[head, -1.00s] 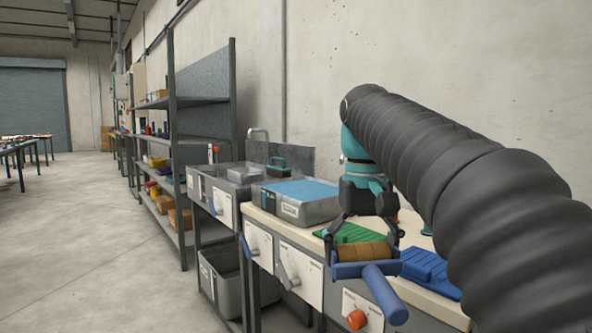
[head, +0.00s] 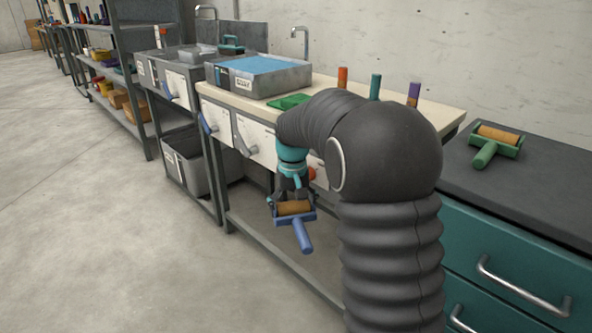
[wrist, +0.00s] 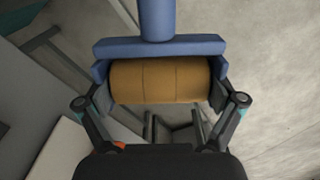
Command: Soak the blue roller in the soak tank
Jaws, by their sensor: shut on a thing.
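The blue roller (head: 303,233) has a blue handle and frame around a tan cylinder. My gripper (head: 293,199) is shut on it and holds it in the air in front of the bench, below the bench top, handle hanging toward the camera. In the wrist view the roller (wrist: 160,80) lies between the two fingers of my gripper (wrist: 160,110). The soak tank is likely the grey tank with blue liquid (head: 262,78) on the bench, back left of my gripper; its label is too small to read.
A green roller (head: 488,150) lies on the dark cabinet top at right. Orange, teal and purple upright handles (head: 375,87) stand on the bench. A green tray (head: 290,101) is partly hidden by my arm. Knobs line the bench front. A grey bin (head: 185,166) stands low at left. Floor at left is clear.

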